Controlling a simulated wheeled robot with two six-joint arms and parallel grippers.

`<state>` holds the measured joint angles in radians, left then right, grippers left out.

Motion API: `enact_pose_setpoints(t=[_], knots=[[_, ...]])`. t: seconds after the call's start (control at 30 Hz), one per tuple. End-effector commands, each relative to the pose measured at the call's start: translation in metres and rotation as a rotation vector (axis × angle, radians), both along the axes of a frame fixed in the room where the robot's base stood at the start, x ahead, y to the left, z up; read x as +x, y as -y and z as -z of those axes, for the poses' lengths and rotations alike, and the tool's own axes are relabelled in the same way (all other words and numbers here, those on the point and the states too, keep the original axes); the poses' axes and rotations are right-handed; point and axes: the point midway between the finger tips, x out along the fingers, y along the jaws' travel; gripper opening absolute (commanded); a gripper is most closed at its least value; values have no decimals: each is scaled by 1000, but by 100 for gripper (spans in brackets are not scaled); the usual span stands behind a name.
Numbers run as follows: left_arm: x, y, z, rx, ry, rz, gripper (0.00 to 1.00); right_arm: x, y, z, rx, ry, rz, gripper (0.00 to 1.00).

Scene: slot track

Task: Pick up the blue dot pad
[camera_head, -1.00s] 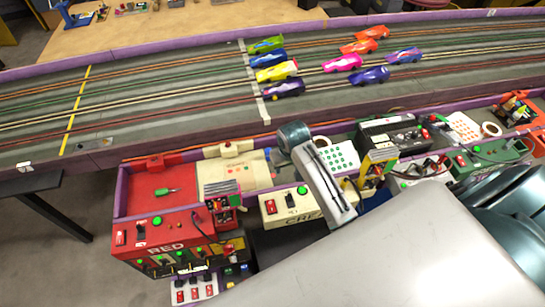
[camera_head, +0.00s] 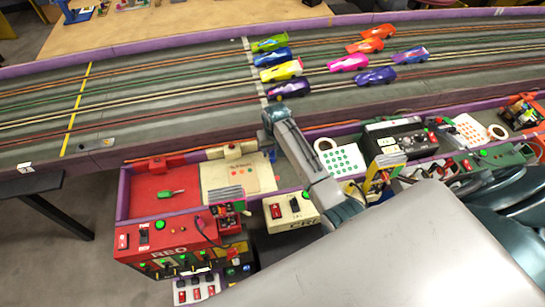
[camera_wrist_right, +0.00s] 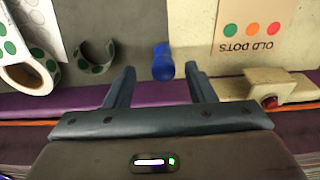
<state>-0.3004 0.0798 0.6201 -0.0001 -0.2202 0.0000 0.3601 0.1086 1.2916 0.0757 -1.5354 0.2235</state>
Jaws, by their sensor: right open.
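A small blue, rounded piece (camera_wrist_right: 162,62), which looks like the blue dot pad, shows in the right wrist view on the grey surface below my fingers. It lies between the two fingertips in the picture; whether they touch it I cannot tell. My right gripper (camera_wrist_right: 160,70) is open, with its two dark fingers apart. In the head view my right arm reaches up to the purple-edged wall, its end (camera_head: 270,122) near the track, and hides what is under it. My left gripper is not in view.
An OLD DOTS card (camera_wrist_right: 257,32) lies to the right in the wrist view, with a roll of green dots (camera_wrist_right: 28,75) at left. A purple wall (camera_wrist_right: 40,107) runs close by. A red box (camera_head: 165,190) and the slot track (camera_head: 180,95) with several cars surround the area.

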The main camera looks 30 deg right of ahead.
Motion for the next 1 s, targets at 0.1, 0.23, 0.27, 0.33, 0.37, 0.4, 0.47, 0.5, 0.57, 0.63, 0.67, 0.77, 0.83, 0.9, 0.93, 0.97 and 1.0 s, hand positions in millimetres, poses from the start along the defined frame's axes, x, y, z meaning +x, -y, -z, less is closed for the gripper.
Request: enact_pose_setpoints(t=[0.1,0.23,0.27,0.33,0.37,0.4,0.47,0.5,0.57,0.63,0.67,0.77,0.83,0.9,0.93,0.97,1.0], knots=[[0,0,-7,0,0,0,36,3,-2,14,0,-4,0,50],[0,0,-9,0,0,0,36,6,-3,31,-1,-2,0,50],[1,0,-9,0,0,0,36,7,-3,34,-1,-2,-1,50],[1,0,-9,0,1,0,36,7,-3,40,-1,-1,-1,50],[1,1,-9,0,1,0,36,7,-3,42,-1,-1,-1,50],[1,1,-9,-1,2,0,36,7,-3,43,-1,0,-1,50],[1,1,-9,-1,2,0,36,7,-2,44,-1,0,-1,50],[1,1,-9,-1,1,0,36,7,-2,44,-1,1,-1,50],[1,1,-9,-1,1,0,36,8,-3,44,-1,1,-1,50],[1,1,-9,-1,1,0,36,7,-2,44,-1,1,-1,50],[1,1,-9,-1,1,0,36,7,-3,44,-1,0,-1,44],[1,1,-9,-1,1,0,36,7,-3,44,-1,0,-1,24],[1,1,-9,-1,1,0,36,7,-3,44,0,0,-1,10],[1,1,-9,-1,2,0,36,7,-3,44,-1,0,-1,1],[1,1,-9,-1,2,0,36,7,-3,44,-1,0,-1,1],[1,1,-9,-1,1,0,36,7,-3,44,0,1,-1,1],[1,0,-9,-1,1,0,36,7,-3,44,0,1,-1,1]])
